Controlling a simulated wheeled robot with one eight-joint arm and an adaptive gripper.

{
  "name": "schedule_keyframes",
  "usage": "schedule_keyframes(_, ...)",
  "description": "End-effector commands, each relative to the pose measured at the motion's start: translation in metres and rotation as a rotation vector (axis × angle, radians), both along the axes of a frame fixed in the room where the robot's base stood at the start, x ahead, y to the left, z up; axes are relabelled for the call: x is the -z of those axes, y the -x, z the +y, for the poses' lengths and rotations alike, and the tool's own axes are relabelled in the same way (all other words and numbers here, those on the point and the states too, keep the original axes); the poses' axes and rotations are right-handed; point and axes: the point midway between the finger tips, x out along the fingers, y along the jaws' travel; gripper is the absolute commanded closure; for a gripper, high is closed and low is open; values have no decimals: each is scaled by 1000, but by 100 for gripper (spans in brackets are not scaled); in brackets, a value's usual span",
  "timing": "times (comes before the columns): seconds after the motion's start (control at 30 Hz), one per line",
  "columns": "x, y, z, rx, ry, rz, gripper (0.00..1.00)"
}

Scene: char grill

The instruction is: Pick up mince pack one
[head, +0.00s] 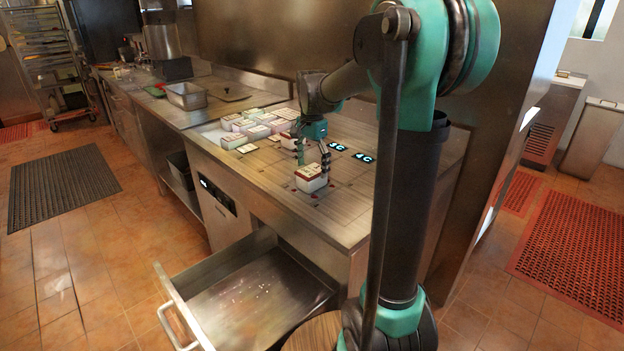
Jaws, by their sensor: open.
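A small box-like pack with a pale top and a dark red side (311,179) sits alone on the steel counter near its front edge. Its label is too small to read, so I cannot tell whether it is mince pack one. My gripper (312,158) is open, pointing down, with its fingers apart just above and behind this pack. I see nothing between the fingers. A group of similar pale packs (258,132) lies farther back on the counter; their labels cannot be read either.
An open, nearly empty steel drawer (205,275) juts out below the counter. Lit displays (364,158) reading like 3C and 4C lie right of my gripper. A steel pan (186,96) stands farther back.

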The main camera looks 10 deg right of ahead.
Motion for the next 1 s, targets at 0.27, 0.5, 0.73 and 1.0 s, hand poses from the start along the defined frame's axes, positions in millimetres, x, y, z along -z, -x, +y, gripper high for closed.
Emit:
schedule_keyframes(0.27,37,0,0,0,0,0,19)
schedule_keyframes(0.5,41,0,0,0,0,0,19)
schedule_keyframes(0.73,41,0,0,0,0,0,40)
schedule_keyframes(1.0,41,0,0,0,0,0,74)
